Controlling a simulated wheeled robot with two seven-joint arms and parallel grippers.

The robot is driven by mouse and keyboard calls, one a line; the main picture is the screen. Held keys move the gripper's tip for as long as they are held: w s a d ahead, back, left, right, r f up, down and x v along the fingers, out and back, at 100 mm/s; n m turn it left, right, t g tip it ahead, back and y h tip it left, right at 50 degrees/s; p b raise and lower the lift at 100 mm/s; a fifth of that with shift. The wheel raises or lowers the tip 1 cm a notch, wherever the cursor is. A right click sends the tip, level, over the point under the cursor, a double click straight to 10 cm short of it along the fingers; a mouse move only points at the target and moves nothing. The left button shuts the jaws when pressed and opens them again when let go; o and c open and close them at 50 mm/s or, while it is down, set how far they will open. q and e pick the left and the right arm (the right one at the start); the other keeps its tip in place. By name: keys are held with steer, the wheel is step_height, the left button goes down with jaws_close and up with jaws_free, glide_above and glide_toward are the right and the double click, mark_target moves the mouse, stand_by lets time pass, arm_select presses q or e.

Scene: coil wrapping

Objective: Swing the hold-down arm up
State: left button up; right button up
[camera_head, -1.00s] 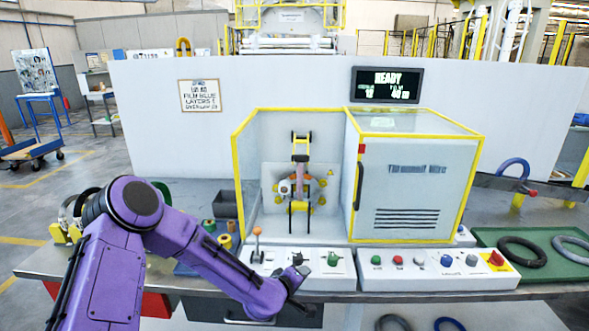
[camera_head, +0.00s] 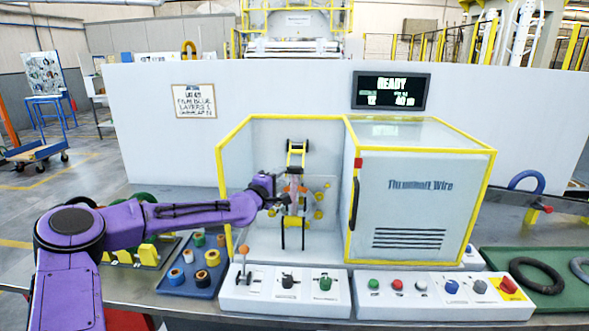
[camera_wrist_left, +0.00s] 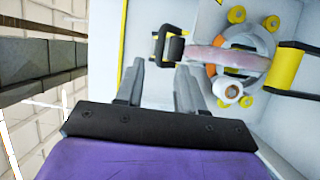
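Inside the open bay of the wrapping machine (camera_head: 232,180), a yellow upright arm with black ends (camera_head: 297,152) stands above the ring area; it appears to be the hold-down arm. The left wrist view shows a black loop-shaped end (camera_wrist_left: 170,47) just beyond my fingers, joined to a pinkish band (camera_wrist_left: 222,58) across a grey ring. My left gripper (camera_head: 280,198) reaches into the bay from the left, in front of the ring. In the left wrist view its two fingers (camera_wrist_left: 158,82) are apart with nothing between them. Contact with the arm cannot be told. My right gripper is out of view.
A control panel (camera_head: 262,300) with an orange-knobbed lever (camera_head: 244,252) lies before the bay. A blue tray (camera_head: 200,285) of rolls is at the left. The white cabinet (camera_head: 420,200) closes the bay's right side.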

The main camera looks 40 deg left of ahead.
mark_target(292, 169)
arm_select(q)
steer(key=w, duration=0.5)
steer(key=w+a, duration=0.1)
steer(key=w, duration=0.1)
steer(key=shift+w+p, duration=0.35)
steer(key=shift+p, duration=0.05)
steer(key=shift+w, duration=0.2)
steer(key=shift+r, duration=0.1)
jaws_close()
